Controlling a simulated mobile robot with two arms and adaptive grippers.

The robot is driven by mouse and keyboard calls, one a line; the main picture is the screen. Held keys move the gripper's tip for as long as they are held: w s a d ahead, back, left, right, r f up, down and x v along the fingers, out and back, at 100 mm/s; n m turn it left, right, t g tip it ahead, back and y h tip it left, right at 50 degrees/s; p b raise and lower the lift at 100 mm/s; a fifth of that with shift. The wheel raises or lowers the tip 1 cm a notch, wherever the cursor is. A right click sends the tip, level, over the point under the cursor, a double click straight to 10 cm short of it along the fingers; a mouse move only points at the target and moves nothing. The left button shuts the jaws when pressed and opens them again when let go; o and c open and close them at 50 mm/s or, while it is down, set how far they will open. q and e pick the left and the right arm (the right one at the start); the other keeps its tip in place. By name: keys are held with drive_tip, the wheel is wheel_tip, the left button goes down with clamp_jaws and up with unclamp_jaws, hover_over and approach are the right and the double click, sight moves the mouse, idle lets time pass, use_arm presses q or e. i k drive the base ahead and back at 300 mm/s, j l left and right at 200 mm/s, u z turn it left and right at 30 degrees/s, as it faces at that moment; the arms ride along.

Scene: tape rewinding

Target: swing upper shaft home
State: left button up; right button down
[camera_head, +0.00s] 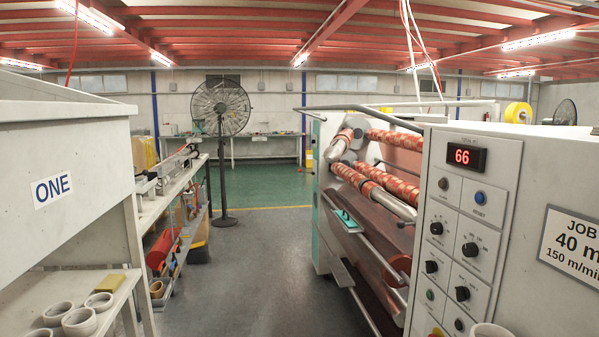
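The rewinding machine (320,190) stands right of centre. Several shafts with red patterned rolls show on it. A shaft with red rolls (393,139) runs along the top, its near end behind the control cabinet. Below it, a shaft with red rolls (352,178) slants down to the right and ends in a bare silver core (398,207). A short silver and red roll (340,145) sits at the far upper end. I cannot tell for sure which is the upper shaft or whether it is home. Neither of my grippers is in view.
A fan (220,106) stands behind. The grey floor aisle (250,260) between is clear.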

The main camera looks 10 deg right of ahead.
sight(333, 152)
drive_tip(key=i+u, duration=0.1)
drive_tip(key=i, duration=0.75)
drive_tip(key=i+l, duration=0.15)
drive_tip(key=i, duration=0.7)
drive_tip(key=i+j+z, duration=0.1)
drive_tip(key=i, duration=0.3)
drive_tip(key=i+j+z, duration=0.15)
drive_tip(key=i, duration=0.2)
